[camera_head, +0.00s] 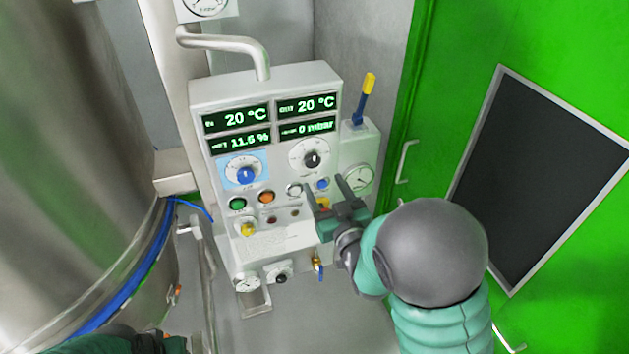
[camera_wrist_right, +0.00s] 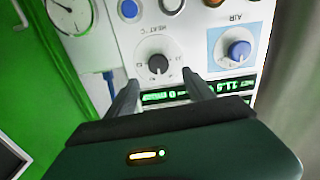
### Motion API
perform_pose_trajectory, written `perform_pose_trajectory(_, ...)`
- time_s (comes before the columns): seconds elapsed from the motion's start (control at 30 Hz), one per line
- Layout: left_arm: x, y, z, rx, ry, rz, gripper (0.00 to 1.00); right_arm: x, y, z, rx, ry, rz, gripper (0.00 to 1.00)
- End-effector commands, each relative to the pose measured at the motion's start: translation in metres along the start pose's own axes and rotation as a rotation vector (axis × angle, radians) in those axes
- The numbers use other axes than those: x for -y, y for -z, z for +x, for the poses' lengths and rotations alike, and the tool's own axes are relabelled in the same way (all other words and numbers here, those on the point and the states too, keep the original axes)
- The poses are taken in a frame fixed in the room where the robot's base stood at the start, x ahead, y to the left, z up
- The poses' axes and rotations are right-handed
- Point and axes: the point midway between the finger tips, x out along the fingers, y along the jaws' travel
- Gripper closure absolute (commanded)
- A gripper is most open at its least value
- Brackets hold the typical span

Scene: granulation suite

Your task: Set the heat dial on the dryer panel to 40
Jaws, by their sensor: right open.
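The dryer panel (camera_head: 264,85) is a pale box with green displays, two of them reading 20 °C. The heat dial (camera_head: 311,158) is a white round plate with a black knob at the panel's upper right. It also shows in the right wrist view (camera_wrist_right: 158,66), upside down and labelled HEAT °C; I cannot read its setting. My right gripper (camera_head: 322,183) is open and empty, its fingers just below the dial in the head view. In the right wrist view its fingertips (camera_wrist_right: 160,80) lie either side of the knob's line, apart from it. Of my left arm only a part shows, without fingers.
The blue-knobbed air dial (camera_head: 245,173) sits left of the heat dial. Push buttons, including an orange one (camera_head: 267,197), are below. A round gauge (camera_head: 358,178) and a yellow-tipped blue lever (camera_head: 364,98) stand right. A steel vessel (camera_head: 70,150) fills the left; a green door is right.

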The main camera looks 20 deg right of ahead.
Motion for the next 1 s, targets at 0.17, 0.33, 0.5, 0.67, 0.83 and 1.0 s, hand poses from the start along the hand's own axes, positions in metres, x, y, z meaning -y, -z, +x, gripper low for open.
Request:
perform_pose_trajectory(0.17, 0.0, 0.008, -0.025, -0.006, 0.0, 0.0, 0.64, 0.0, 0.006, 0.041, 0.005, 0.002, -0.003, 0.39)
perform_pose_trajectory(0.33, 0.0, 0.009, -0.033, -0.005, 0.0, 0.0, 0.64, 0.0, 0.004, 0.067, 0.004, 0.0, -0.002, 0.39)
perform_pose_trajectory(0.5, 0.0, 0.009, -0.034, -0.005, 0.0, 0.0, 0.64, 0.0, 0.003, 0.075, 0.002, 0.0, 0.0, 0.39)
perform_pose_trajectory(0.67, 0.0, 0.009, -0.034, -0.004, 0.0, 0.0, 0.64, 0.0, 0.003, 0.074, 0.002, 0.0, 0.0, 0.39)
perform_pose_trajectory(0.83, 0.0, 0.009, -0.034, -0.004, 0.0, 0.0, 0.64, 0.0, 0.002, 0.075, 0.003, 0.001, 0.0, 0.57)
perform_pose_trajectory(1.0, 0.0, 0.009, -0.034, -0.005, 0.0, 0.0, 0.64, 0.001, 0.002, 0.075, 0.003, 0.001, 0.0, 0.79)
